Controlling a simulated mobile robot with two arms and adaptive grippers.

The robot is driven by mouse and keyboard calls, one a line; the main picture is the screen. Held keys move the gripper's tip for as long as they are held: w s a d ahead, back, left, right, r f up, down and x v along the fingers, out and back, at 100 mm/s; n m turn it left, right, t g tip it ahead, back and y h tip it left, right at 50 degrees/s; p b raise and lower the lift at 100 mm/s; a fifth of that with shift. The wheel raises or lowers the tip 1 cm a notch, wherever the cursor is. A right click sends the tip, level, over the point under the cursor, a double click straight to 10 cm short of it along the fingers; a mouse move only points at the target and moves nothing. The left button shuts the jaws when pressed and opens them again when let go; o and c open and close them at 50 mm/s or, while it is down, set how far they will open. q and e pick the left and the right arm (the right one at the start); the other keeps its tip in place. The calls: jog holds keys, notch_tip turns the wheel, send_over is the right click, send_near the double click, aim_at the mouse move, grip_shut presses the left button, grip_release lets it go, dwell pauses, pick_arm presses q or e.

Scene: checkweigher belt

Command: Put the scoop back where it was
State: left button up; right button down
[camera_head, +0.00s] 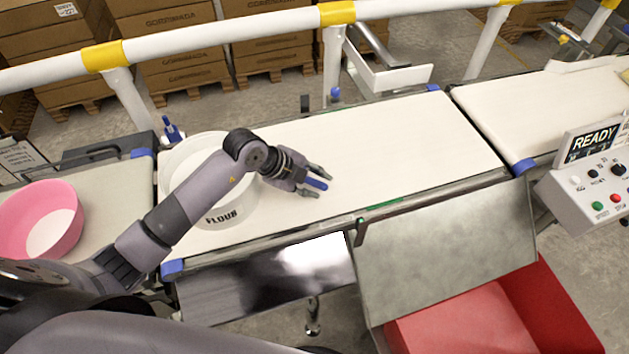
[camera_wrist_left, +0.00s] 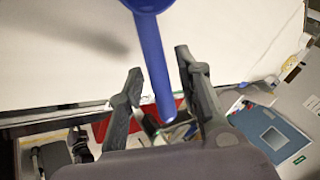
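The blue scoop (camera_head: 316,183) shows only as a small blue part between the fingers of my left gripper (camera_head: 315,182) in the head view. In the left wrist view the scoop's handle (camera_wrist_left: 153,60) runs between the two fingers (camera_wrist_left: 160,70), with its wider end cut off at the top edge. The fingers stand apart, with a visible gap beside the handle, so a firm hold does not show. The gripper is over the white belt (camera_head: 410,140), just right of the white FLOUR tub (camera_head: 222,215). My left arm hides much of the tub. My right gripper is not in view.
A pink bowl (camera_head: 70,237) stands at the left. A READY control box (camera_head: 592,180) is at the right. A red bin (camera_head: 470,330) sits below the tilted metal plate (camera_head: 450,250). A white rail (camera_head: 230,32) runs behind the belt. The belt right of my gripper is clear.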

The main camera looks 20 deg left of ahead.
pick_arm(q)
jog(key=shift+r, duration=0.25)
jog(key=shift+s+a+r, duration=0.1)
jog(key=shift+a+r, duration=0.1)
jog(key=shift+a, duration=0.05)
jog(key=b+v, duration=0.1)
jog(key=v, duration=1)
jog(key=shift+b, duration=0.3)
